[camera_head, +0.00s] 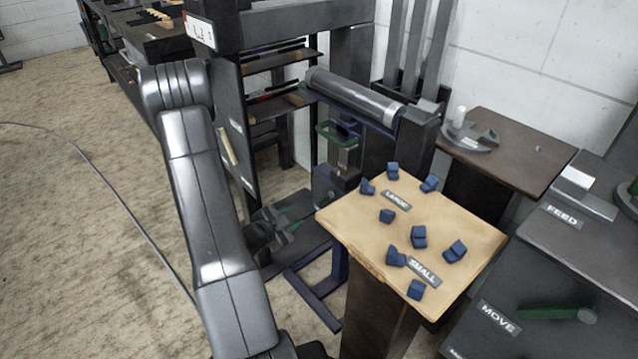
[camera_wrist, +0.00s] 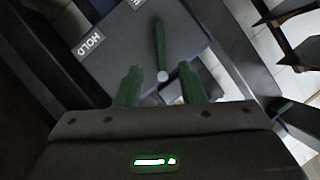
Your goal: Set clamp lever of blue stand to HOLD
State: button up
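The blue stand (camera_head: 314,297) carries a grey roller at its top and has blue feet on the floor. In the wrist view its dark plate bears a green clamp lever (camera_wrist: 159,42) with a pale round pivot. The lever points up in the picture, to the right of the HOLD label (camera_wrist: 91,45). A second label (camera_wrist: 125,6) is cut off at the top edge. My gripper (camera_wrist: 159,70) is open, its green fingers on either side of the lever's pivot end; contact cannot be told. In the head view my gripper (camera_head: 284,222) is low beside the stand.
A wooden-topped table (camera_head: 345,225) with several blue blocks and LARGE and SMALL labels stands right of the stand. A dark shelf frame (camera_head: 250,110) rises behind my arm. Grey panels marked FEED (camera_head: 562,216) and MOVE (camera_head: 498,317) are at right. Open floor lies left.

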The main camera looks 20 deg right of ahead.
aim_at(324, 200)
jog(key=shift+m+h, duration=0.3)
jog(key=b+x, duration=0.2)
jog(key=x, duration=1.2)
jog(key=shift+d+b, duration=0.3)
jog(key=shift+b, duration=0.1)
grip_shut()
